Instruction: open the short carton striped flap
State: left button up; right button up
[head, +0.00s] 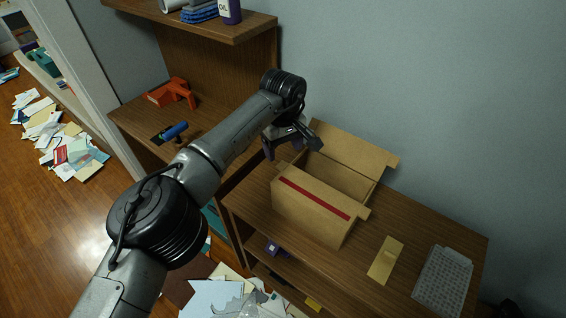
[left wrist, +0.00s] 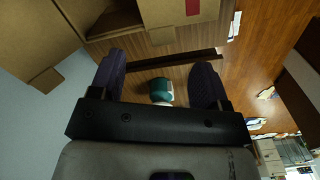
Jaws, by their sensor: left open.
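The short carton (head: 310,213) is a brown cardboard box on the wooden shelf top. Its top is open and I see into it. A plain flap (head: 355,148) stands up at the back. A red stripe (head: 315,198) runs along the upper part of the front side; I cannot tell whether this is a flap folded down. My left gripper (head: 284,148) is open and empty, above and beside the carton's left end. In the left wrist view the open fingers (left wrist: 158,82) show with the carton (left wrist: 195,14) beyond them at the top.
A tan flat piece (head: 386,260) and a grey keyboard-like object (head: 442,281) lie right of the carton. A red tool (head: 173,94) and a blue-handled tool (head: 170,132) lie on the left shelf. An upper shelf (head: 200,22) overhangs it. Papers (head: 60,135) cover the floor.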

aim_at(283, 165)
pick_arm(q)
jog(key=shift+f+b, duration=0.5)
jog(key=shift+f, duration=1.95)
jog(key=shift+c, duration=0.2)
grip_shut()
jog(key=shift+r, duration=0.15)
